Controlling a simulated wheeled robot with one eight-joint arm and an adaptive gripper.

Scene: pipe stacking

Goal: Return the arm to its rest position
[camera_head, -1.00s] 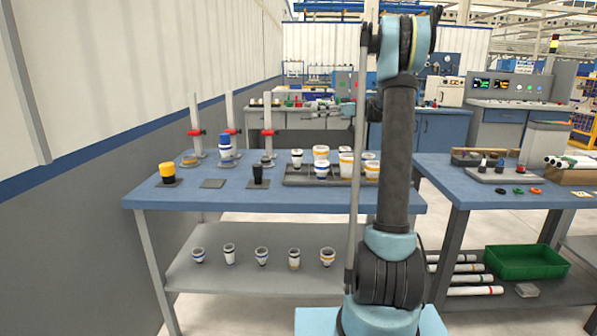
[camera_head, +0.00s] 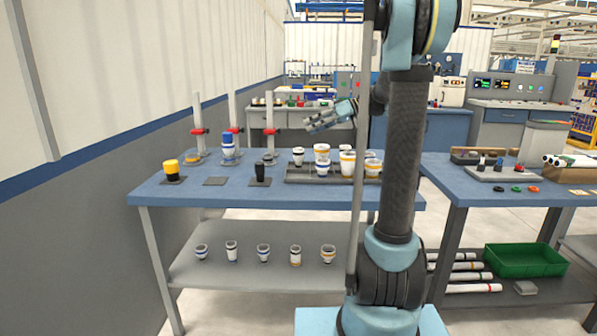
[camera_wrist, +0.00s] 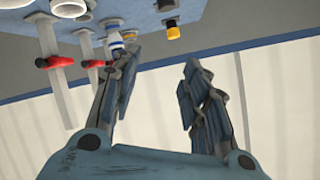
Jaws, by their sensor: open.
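My gripper (camera_head: 318,123) is in the air above the back of the blue table (camera_head: 215,194), over the tray of pipe pieces. In the wrist view my gripper (camera_wrist: 160,90) has its two fingers spread apart with nothing between them. That view is turned over, with the wall behind the fingers. My arm stands at the right of the table, its upper part bent toward the gripper.
A grey tray (camera_head: 300,176) holds several pipe pieces. A yellow-topped piece (camera_head: 172,169), a black piece (camera_head: 260,172) and a blue-white stack (camera_head: 228,148) stand left of it. Upright posts with red clamps (camera_head: 199,131) rise at the back left. An empty grey pad (camera_head: 214,182) lies between pieces.

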